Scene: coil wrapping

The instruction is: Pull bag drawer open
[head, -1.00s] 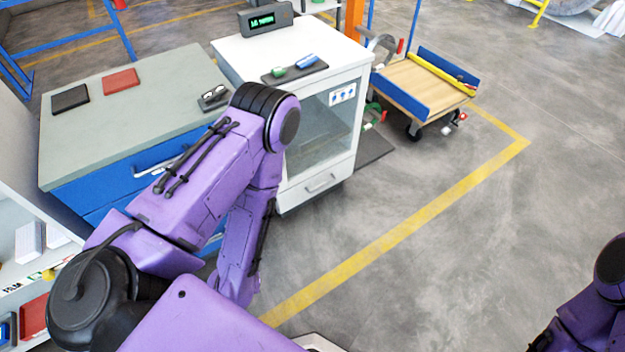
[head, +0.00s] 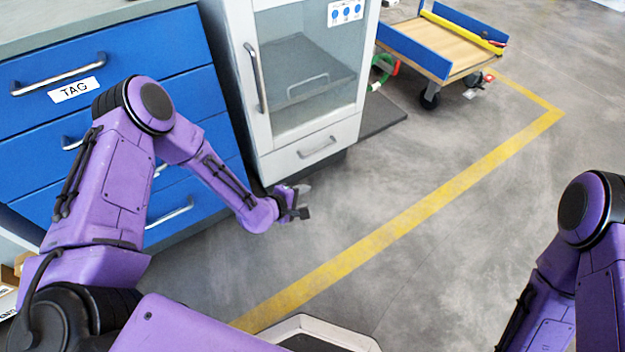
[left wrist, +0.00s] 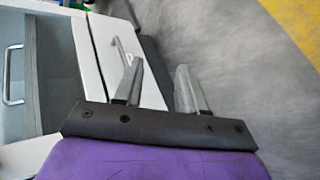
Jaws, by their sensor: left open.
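The blue drawer cabinet (head: 180,90) stands at left in the head view, all its visible drawers shut. Its top drawer carries a TAG label (head: 76,90); my left arm hides parts of the lower fronts, and I can read no BAG label. The white cabinet (head: 262,150) beside it has a shut bottom drawer with a bar handle (head: 317,148), also seen in the left wrist view (left wrist: 120,50). My left gripper (head: 302,203) is open and empty, low in front of the white cabinet, apart from the handles. My right gripper is out of the head view.
A glass door with a long handle (head: 255,78) closes the white cabinet's upper part. A dark mat (head: 380,118) lies to its right. A cart (head: 445,45) with blue sides stands farther back. Floor with a yellow line (head: 400,225) is clear.

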